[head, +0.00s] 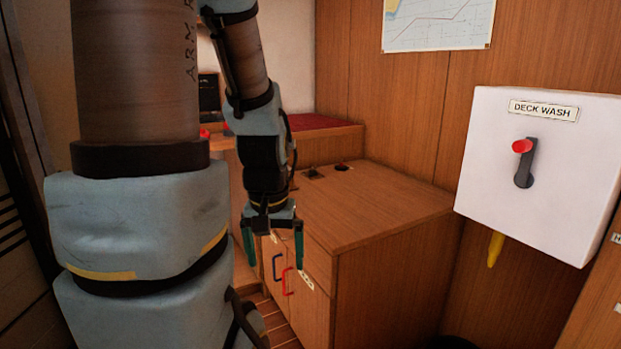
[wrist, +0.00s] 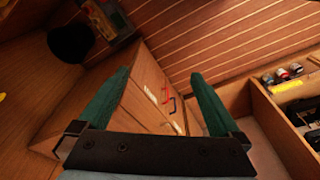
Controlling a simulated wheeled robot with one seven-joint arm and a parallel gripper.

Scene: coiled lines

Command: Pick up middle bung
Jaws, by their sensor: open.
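My gripper (head: 273,245) is open and empty, with green fingers pointing down in front of the wooden cabinet in the head view. At the right of the wrist view, small rounded pieces stand in a row on a ledge, the middle one (wrist: 282,74) between two others. They may be the bungs, but they are too small to be sure. My gripper is well apart from them. In the head view a small red piece (head: 204,133) shows partly behind my arm.
The wooden cabinet (head: 385,270) has a blue handle (head: 277,267) and a red handle (head: 287,281). A white DECK WASH box (head: 560,190) with a red-knobbed lever hangs on the right wall. A dark round fitting (head: 342,168) sits on the mostly clear cabinet top.

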